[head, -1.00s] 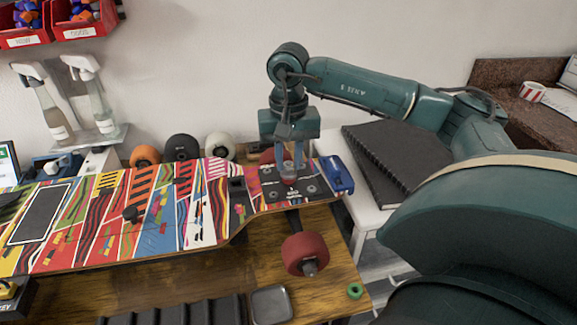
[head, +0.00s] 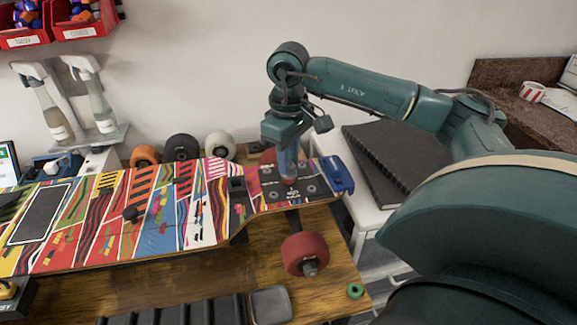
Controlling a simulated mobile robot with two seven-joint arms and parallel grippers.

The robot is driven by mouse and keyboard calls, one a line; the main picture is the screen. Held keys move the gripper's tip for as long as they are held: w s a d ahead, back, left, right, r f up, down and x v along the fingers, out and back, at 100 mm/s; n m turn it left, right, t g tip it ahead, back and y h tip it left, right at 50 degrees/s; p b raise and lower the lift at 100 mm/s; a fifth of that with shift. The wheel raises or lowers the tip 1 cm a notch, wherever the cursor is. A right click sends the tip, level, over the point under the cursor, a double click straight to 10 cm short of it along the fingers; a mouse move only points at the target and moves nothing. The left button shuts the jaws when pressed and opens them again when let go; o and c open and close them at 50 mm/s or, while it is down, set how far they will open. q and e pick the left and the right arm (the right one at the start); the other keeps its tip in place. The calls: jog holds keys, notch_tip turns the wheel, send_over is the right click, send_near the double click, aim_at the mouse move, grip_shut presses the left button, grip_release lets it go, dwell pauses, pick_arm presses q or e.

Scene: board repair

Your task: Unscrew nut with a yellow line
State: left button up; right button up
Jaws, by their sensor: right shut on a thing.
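A colourful skateboard deck (head: 150,225) lies across the wooden workbench, with a dark truck plate area (head: 270,195) at its right end. Several bolts or nuts show on that plate. My right gripper (head: 288,180) points straight down over the plate, its fingers shut on a small red-topped nut (head: 289,181) that the fingertips mostly cover. I cannot make out a yellow line on it. My left gripper is not in view.
A red wheel (head: 305,254) sticks out below the board's front edge. A green ring (head: 355,290) and a grey tray (head: 271,305) lie at the bench front. Orange, black and white wheels stand behind the board. A blue object (head: 342,174) is at the board's right end.

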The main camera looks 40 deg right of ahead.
jog(key=shift+n, duration=0.4)
jog(key=o, duration=0.9)
jog(key=shift+c, duration=0.2)
jog(key=shift+c, duration=0.9)
jog(key=m, duration=0.4)
jog(key=shift+m, duration=0.9)
